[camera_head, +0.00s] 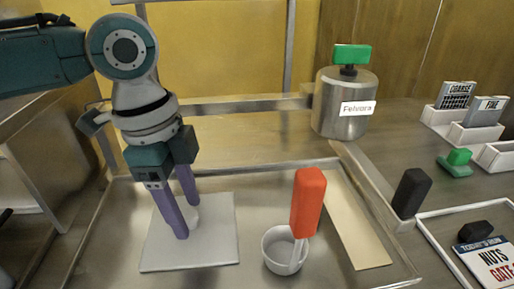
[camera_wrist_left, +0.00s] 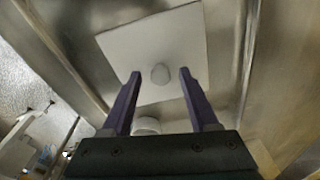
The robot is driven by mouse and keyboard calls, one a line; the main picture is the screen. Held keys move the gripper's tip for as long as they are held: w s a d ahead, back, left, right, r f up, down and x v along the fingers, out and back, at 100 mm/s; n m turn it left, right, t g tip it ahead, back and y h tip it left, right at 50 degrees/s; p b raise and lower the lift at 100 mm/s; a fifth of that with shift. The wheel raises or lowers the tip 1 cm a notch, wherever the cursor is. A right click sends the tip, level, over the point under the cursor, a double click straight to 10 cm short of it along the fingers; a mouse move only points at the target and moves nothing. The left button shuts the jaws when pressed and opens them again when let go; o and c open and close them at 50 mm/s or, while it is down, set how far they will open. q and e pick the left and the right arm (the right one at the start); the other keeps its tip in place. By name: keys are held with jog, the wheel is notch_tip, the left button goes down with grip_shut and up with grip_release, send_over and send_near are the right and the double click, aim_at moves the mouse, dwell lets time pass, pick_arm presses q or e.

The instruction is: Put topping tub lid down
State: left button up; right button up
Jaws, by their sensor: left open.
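A pale square plate (camera_head: 215,245) with a small rounded knob near its middle lies flat in the metal tray (camera_head: 95,250); it looks like the lid. In the left wrist view the plate (camera_wrist_left: 125,50) lies ahead, and its knob (camera_wrist_left: 160,74) shows in the gap between my fingers. My left gripper (camera_head: 187,220) points down over the plate, with its two purple fingers apart and nothing held between them. In the head view the fingers partly hide the knob. Whether a finger touches the plate I cannot tell. My right gripper is not in view.
A white cup (camera_head: 281,258) with a red-handled tool (camera_head: 308,203) stands right of the plate. A beige strip (camera_head: 350,225) lies beyond it. A metal canister (camera_head: 335,108) labelled Pelvora, with a green handle, stands behind. A black block (camera_head: 411,193) and white holders (camera_head: 472,135) are at right.

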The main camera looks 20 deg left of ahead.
pick_arm(q)
notch_tip(320, 180, up, 11)
jog(key=a+p, duration=0.1)
jog(key=p, duration=0.1)
jog(key=s+d+f+n, duration=0.1)
jog(key=s+d+f, duration=0.1)
jog(key=d, duration=0.1)
jog(key=s+d+f+n+t+h, duration=0.1)
jog(key=s+d+f, duration=0.1)
jog(key=d+f, duration=0.1)
jog(key=s+d+f+n, duration=0.1)
jog(key=s+d+f, duration=0.1)
jog(key=s+d, duration=0.1)
jog(key=shift+d+f+t+h, duration=0.15)
jog(key=shift+d+t+h, duration=0.15)
jog(key=shift+d, duration=0.25)
jog(key=s+n, duration=0.2)
jog(key=s+f+n+t, duration=0.1)
jog(key=n, duration=0.1)
jog(key=shift+s+a+f, duration=0.1)
jog(key=shift+s+a, duration=0.05)
jog(key=shift+s, duration=0.2)
jog(key=s+a+n+y, duration=0.2)
jog(key=s+a+n, duration=0.3)
jog(key=shift+s+a+f+y, duration=0.1)
jog(key=shift+a+f+y, duration=0.1)
jog(key=shift+f+y, duration=0.15)
jog(key=shift+r, duration=0.1)
